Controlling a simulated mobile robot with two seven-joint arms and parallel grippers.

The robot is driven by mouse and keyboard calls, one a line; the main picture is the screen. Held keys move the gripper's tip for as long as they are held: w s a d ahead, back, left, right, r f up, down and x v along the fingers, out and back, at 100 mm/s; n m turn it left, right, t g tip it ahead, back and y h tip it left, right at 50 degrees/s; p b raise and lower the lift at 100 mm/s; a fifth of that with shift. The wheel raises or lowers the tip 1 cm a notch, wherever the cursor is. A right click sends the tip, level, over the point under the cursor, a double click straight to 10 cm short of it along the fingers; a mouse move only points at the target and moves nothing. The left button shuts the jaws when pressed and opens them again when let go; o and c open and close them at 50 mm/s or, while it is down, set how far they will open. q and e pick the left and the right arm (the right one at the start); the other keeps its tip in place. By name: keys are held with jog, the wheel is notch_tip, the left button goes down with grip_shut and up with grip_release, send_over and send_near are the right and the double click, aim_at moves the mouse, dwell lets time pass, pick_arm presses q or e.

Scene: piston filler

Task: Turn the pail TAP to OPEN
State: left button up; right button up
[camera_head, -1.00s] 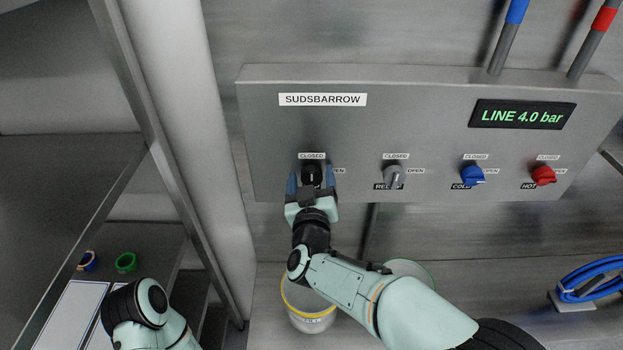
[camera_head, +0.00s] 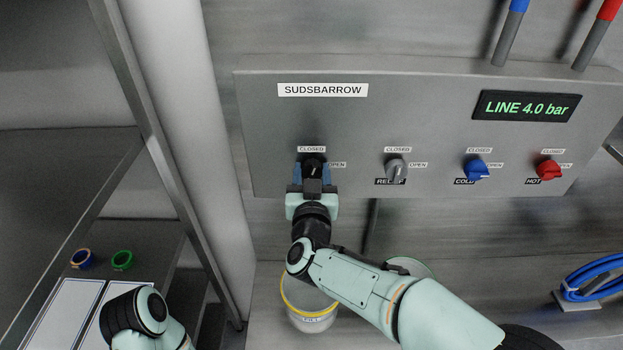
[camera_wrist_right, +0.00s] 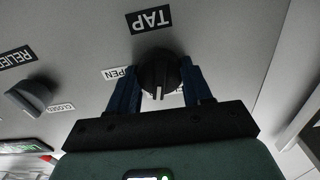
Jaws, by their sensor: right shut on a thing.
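The black pail tap knob (camera_head: 313,165) is on the grey panel, below a CLOSED label (camera_head: 311,149) and left of an OPEN label (camera_head: 337,165). My right gripper (camera_head: 312,174) is shut on the knob, one blue finger on each side. The right wrist view shows the knob (camera_wrist_right: 158,70) between the fingers, with the TAP label (camera_wrist_right: 149,19) upside down. The knob's white mark points towards the CLOSED side. A white pail (camera_head: 309,318) with a yellow rim stands below, partly behind my right arm. My left gripper is out of view.
To the right on the panel are a grey relief knob (camera_head: 396,170), a blue cold knob (camera_head: 475,170) and a red hot knob (camera_head: 548,170). The display (camera_head: 526,106) reads LINE 4.0 bar. A pale post (camera_head: 185,130) stands left of the panel.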

jog(key=m+b, duration=0.3)
jog(key=m, duration=0.1)
jog(key=shift+f+m, duration=0.15)
jog(key=shift+m, duration=0.25)
jog(key=m+b, duration=0.3)
jog(key=m, duration=0.2)
jog(key=shift+d, duration=0.1)
pick_arm(q)
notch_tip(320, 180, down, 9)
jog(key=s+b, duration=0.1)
jog(key=b, duration=0.2)
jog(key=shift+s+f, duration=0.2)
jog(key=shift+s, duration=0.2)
pick_arm(e)
jog(key=shift+m, duration=2.4)
jog(key=o, duration=1)
jog(key=shift+o, duration=0.2)
pick_arm(q)
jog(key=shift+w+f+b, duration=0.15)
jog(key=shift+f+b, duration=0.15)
jog(key=shift+b, duration=0.1)
pick_arm(e)
jog(key=s, duration=1.3)
jog(key=shift+s, duration=0.25)
